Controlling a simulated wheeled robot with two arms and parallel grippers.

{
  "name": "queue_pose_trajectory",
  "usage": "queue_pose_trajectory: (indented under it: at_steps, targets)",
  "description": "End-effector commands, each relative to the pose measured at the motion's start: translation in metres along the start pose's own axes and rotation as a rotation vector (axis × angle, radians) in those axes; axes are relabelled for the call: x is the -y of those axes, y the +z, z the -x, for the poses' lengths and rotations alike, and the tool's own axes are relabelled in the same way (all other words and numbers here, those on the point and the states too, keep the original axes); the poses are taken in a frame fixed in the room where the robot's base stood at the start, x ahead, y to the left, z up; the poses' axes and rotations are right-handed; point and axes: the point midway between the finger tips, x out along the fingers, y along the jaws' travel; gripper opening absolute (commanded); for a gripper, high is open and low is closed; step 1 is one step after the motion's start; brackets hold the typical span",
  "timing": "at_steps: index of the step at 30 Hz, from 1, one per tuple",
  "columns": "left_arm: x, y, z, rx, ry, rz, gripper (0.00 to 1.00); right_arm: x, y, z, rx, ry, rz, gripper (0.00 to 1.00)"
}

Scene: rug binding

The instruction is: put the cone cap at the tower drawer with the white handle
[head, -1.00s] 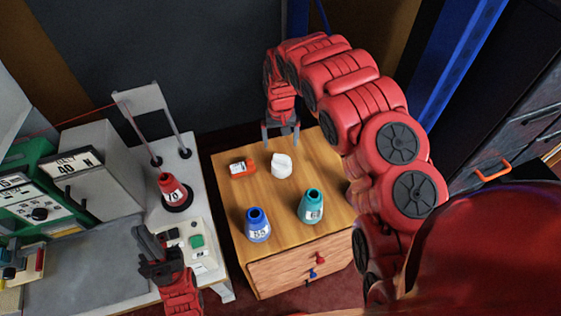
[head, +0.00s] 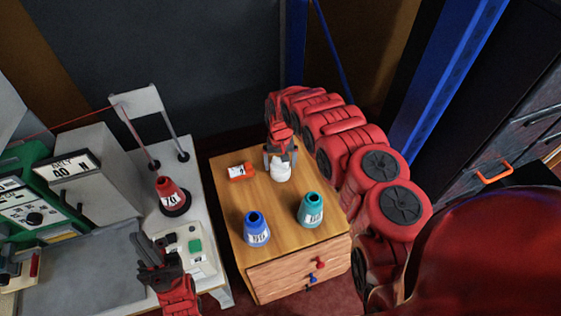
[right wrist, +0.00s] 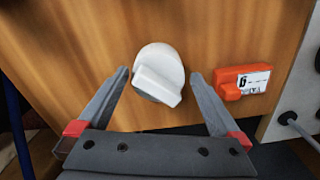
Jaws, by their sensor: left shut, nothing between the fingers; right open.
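A white rounded piece with a raised block, likely the cone cap (head: 281,174), stands on the wooden cabinet top. It also shows in the right wrist view (right wrist: 159,75). My right gripper (head: 281,161) is open above it; in the wrist view the fingertips (right wrist: 160,76) are on either side of the piece, with a gap visible at each side. My left gripper (head: 152,250) is shut and empty over the front of the left bench. A dark drawer tower (head: 505,135) stands at the right, with an orange handle (head: 494,172) and darker handles. I see no white handle.
On the wooden cabinet (head: 238,198) are an orange labelled block (head: 240,171), a blue cone (head: 256,230) and a teal cone (head: 311,210). Its front has red and blue knobs. A red cone (head: 170,194) stands on the left bench. The middle of the cabinet top is clear.

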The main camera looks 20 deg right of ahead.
Motion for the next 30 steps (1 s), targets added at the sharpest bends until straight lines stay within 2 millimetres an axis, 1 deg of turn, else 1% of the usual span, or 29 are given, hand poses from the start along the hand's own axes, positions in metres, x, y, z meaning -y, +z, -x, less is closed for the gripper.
queue_pose_trajectory:
  at_steps: [1,3,6,12,22,23,24,26,30]
  targets:
    - [0.0,-0.001,-0.005,0.0,0.0,0.0,0.0,0.0,0.001,-0.004,0.002,-0.002,0.0,1.0]
    - [0.001,-0.001,-0.009,0.0,0.0,0.0,0.0,-0.001,-0.001,-0.009,-0.002,-0.002,-0.002,1.0]
    - [0.0,-0.001,-0.008,0.0,0.0,0.0,0.0,0.0,-0.002,-0.02,0.0,-0.002,-0.001,1.0]
    - [0.001,-0.002,-0.009,0.0,0.0,0.0,0.0,-0.001,-0.002,-0.031,-0.002,-0.001,-0.001,1.0]
    - [0.001,-0.002,-0.009,0.0,0.0,0.0,0.0,-0.002,-0.002,-0.033,-0.001,0.001,-0.001,1.0]
    - [0.001,-0.002,-0.009,0.0,0.0,0.0,0.0,-0.002,-0.002,-0.033,-0.001,0.001,-0.001,0.96]
    - [0.001,-0.002,-0.009,0.0,0.0,0.0,0.0,-0.002,-0.002,-0.033,-0.002,0.001,-0.001,0.89]
    - [0.0,-0.002,-0.009,0.001,0.0,0.0,0.0,-0.002,-0.002,-0.033,-0.001,0.001,-0.001,0.78]
    - [0.001,-0.002,-0.009,0.001,0.0,0.0,0.0,-0.002,-0.002,-0.033,-0.001,0.001,-0.001,0.53]
